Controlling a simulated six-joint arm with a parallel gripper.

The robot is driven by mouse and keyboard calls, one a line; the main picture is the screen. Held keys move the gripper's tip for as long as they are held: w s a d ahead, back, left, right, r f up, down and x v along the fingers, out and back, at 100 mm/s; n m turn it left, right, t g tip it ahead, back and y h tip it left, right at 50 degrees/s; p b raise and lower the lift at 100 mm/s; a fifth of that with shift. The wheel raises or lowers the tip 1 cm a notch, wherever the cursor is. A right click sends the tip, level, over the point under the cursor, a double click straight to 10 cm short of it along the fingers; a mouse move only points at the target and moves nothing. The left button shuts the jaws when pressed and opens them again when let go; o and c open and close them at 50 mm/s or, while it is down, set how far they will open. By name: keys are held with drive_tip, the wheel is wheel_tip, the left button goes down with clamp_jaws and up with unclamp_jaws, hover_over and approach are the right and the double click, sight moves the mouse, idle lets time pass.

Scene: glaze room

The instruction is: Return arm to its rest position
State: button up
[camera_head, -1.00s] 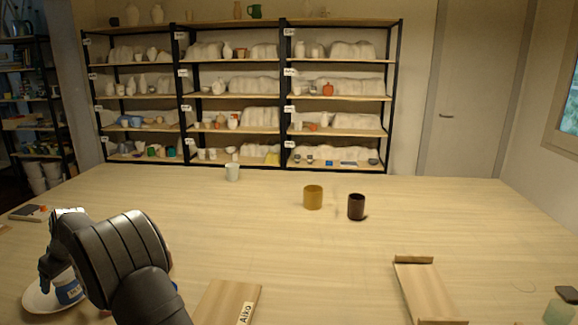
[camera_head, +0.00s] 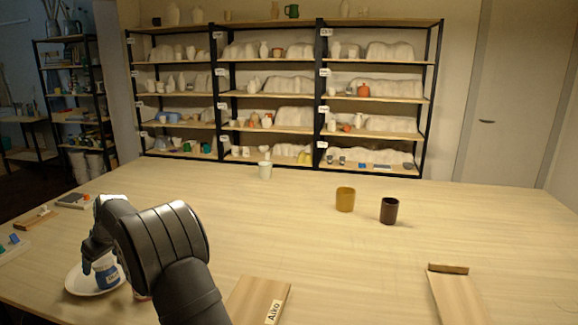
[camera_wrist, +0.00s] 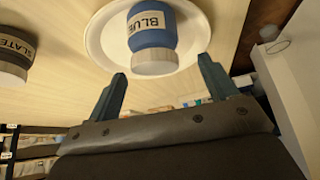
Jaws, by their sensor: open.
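My gripper (camera_wrist: 164,72) is open, its two fingers spread apart with nothing between them that I can see held. A blue jar labelled BLUE (camera_wrist: 153,42) stands on a white plate (camera_wrist: 97,38), just ahead of the fingertips in the wrist view. In the head view my gripper (camera_head: 97,250) is bent down at the left, over the blue jar (camera_head: 107,275) and the plate (camera_head: 76,283). My wrist and forearm hide part of the table there.
A jar labelled SLATE (camera_wrist: 14,58) stands beside the plate. A board marked Aiko (camera_head: 255,300) and a wooden stand (camera_head: 455,295) are in front. The table's middle is clear.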

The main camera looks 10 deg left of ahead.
sight(103, 264)
drive_tip(key=x, duration=0.3)
drive_tip(key=shift+d+f, duration=0.1)
drive_tip(key=shift+f, duration=0.35)
wheel_tip(103, 264, up, 5)
drive_tip(key=shift+f, duration=0.1)
drive_tip(key=w+d+r, duration=0.5)
drive_tip(key=d+r, duration=0.2)
drive_tip(key=d, duration=0.3)
drive_tip(key=w+d+f+m+t+h, duration=0.1)
drive_tip(key=w+d+m+h, duration=0.1)
drive_tip(key=w+d+m, duration=0.3)
drive_tip(key=w+d+f+m+t+h, duration=0.1)
drive_tip(key=w+d+m, duration=0.4)
drive_tip(key=d, duration=0.9)
drive_tip(key=w+d+f+m+t+h, duration=0.1)
drive_tip(key=w+d+m+t+h, duration=0.2)
drive_tip(key=d, duration=0.6)
drive_tip(key=w+m, duration=0.2)
drive_tip(key=m, duration=0.1)
drive_tip(key=shift+w+d+m, duration=0.3)
drive_tip(key=shift+d, duration=0.05)
drive_tip(key=shift+f, duration=0.1)
